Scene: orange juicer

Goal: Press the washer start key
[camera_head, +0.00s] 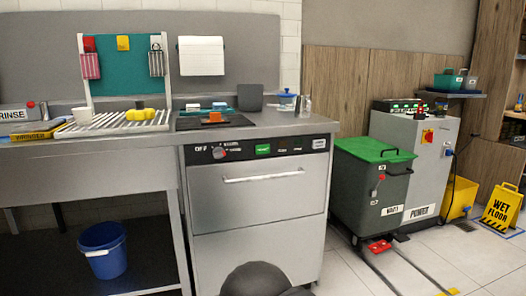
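The washer (255,205) is a steel front-loading unit under the counter, with its door closed and a horizontal handle (262,178). Its black control strip (240,150) runs along the top edge. On the strip are the word OFF, a red-marked dial (219,153) and a lit green key (263,149) with tiny lettering I cannot read. Small white markings and a pale label sit to its right. I cannot tell for certain which is the start key. My gripper's fingers are not visible. A dark rounded part, likely of my arm, shows at the bottom centre, below the strip.
The counter (290,122) above the washer holds a drying rack (115,121), a cup and small containers. A blue bucket (102,250) stands on the lower shelf at left. A green-lidded bin (372,190) and a grey cabinet stand right. Some tiled floor is clear at lower right.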

